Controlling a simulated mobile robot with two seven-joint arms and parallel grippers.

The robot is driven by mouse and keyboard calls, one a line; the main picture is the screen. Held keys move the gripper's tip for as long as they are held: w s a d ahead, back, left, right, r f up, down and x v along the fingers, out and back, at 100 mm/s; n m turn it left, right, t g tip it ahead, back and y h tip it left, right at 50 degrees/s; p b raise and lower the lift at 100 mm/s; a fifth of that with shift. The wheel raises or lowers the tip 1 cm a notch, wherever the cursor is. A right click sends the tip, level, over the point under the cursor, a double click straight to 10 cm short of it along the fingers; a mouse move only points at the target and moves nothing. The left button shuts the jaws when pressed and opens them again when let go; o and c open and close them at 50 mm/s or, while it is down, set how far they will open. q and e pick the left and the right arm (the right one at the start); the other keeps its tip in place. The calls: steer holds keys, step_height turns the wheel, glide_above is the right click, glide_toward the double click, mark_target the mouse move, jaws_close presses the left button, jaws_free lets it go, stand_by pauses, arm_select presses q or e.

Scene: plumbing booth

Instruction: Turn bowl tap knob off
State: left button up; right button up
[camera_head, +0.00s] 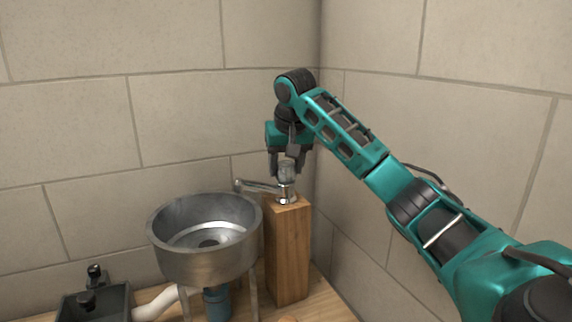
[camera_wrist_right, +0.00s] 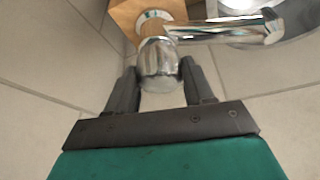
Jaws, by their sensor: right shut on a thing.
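The bowl tap stands on top of a wooden post, with its chrome spout (camera_head: 258,186) pointing left over the metal bowl (camera_head: 207,262). The tap knob (camera_head: 287,167) sits on top of the tap. My right gripper (camera_head: 288,172) comes down from above and is shut on the knob, one finger on each side. In the right wrist view the rounded chrome knob (camera_wrist_right: 158,66) lies between the two dark fingers (camera_wrist_right: 158,88), and the spout (camera_wrist_right: 225,32) runs off to the right. My left gripper is not in view.
The wooden post (camera_head: 287,255) stands close to the corner of the tiled walls. A dark box with black fittings (camera_head: 93,302) is at lower left, beside a white pipe (camera_head: 157,304). A blue-green pipe (camera_head: 217,303) runs below the bowl. My right arm spans the right side.

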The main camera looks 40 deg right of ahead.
stand_by(0.4)
steer(key=o, duration=1)
steer(key=v, duration=1.3)
steer(key=shift+a+f, duration=0.1)
